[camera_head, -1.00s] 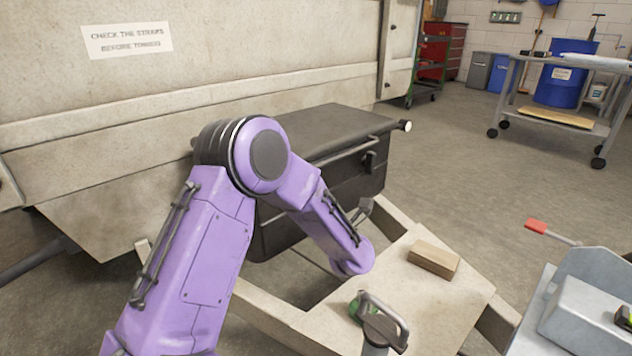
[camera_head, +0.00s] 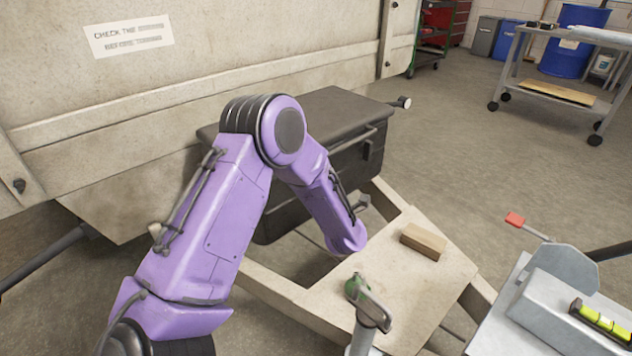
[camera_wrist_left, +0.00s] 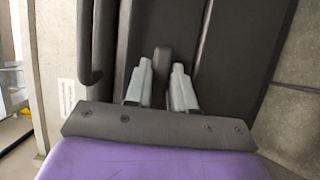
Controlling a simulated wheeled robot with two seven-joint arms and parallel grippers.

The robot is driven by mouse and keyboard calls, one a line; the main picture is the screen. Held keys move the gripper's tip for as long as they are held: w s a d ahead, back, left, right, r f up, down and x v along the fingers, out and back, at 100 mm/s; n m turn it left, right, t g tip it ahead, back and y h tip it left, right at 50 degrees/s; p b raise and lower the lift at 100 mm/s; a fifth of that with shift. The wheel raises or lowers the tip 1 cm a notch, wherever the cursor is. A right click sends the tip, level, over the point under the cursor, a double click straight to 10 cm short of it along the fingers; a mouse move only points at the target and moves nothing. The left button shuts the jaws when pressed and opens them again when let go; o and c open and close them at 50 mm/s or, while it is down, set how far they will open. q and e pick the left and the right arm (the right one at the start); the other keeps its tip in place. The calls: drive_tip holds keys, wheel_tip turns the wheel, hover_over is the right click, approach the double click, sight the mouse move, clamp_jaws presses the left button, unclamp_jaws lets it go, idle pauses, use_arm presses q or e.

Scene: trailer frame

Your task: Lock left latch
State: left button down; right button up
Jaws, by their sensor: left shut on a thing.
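The dark toolbox (camera_head: 335,112) sits against the trailer's front wall, its lid down. One latch (camera_head: 369,149) shows on the right part of its front. The left latch is hidden behind my purple left arm in the head view. In the left wrist view, a dark latch tab (camera_wrist_left: 161,72) stands between the two grey fingers of my left gripper (camera_wrist_left: 162,80). The fingers are shut on this tab, against the dark box front. My right gripper is in neither view.
A dark bar handle (camera_wrist_left: 90,45) runs left of the fingers in the wrist view. A wooden block (camera_head: 424,241) lies on the trailer's tongue plate (camera_head: 405,285). A level (camera_head: 600,322) lies at the right.

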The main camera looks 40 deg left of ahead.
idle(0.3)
use_arm(q)
drive_tip(key=c, duration=1)
unclamp_jaws()
drive_tip(key=shift+w, duration=0.1)
drive_tip(key=shift+c, duration=0.2)
drive_tip(key=p+v, duration=0.2)
drive_tip(key=v, duration=0.8)
drive_tip(key=shift+d, duration=0.2)
